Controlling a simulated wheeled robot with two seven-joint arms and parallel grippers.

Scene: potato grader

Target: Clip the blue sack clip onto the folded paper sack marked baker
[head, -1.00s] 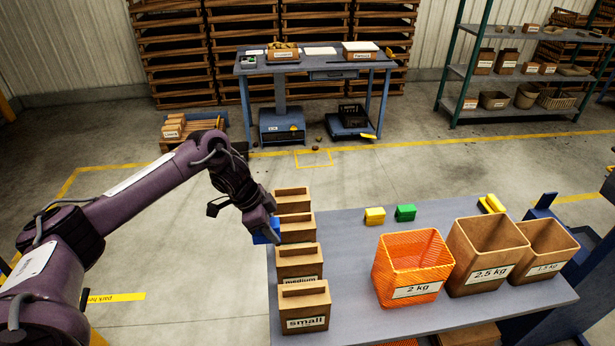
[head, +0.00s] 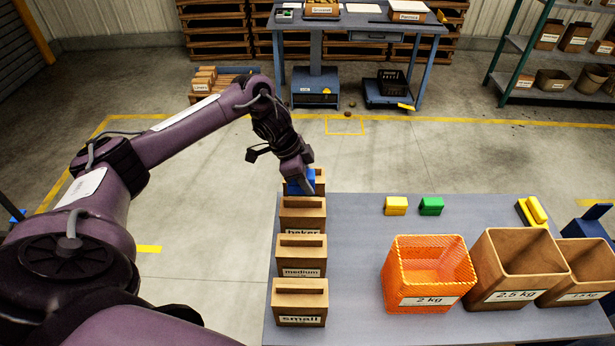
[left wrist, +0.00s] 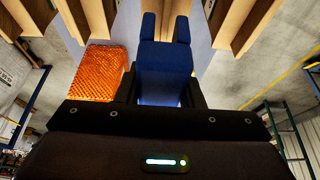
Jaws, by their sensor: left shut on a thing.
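The folded paper sack marked baker (head: 302,214) stands upright in a row on the left of the table, its label showing below its folded top. My left gripper (head: 303,178) is shut on the blue sack clip (head: 299,184). The clip appears just beyond the baker sack and overlaps the farthest sack (head: 319,178) in the picture; its height above them is hard to tell. In the left wrist view the blue clip (left wrist: 165,62) sits between the fingers, prongs pointing away, with paper sacks on either side. My right gripper is not in view.
The medium sack (head: 302,256) and small sack (head: 300,301) stand nearer in the row. Yellow (head: 396,205) and green (head: 431,205) clips lie at the table's back. An orange 2 kg basket (head: 428,270) and brown bins (head: 510,265) stand right. The table between row and basket is clear.

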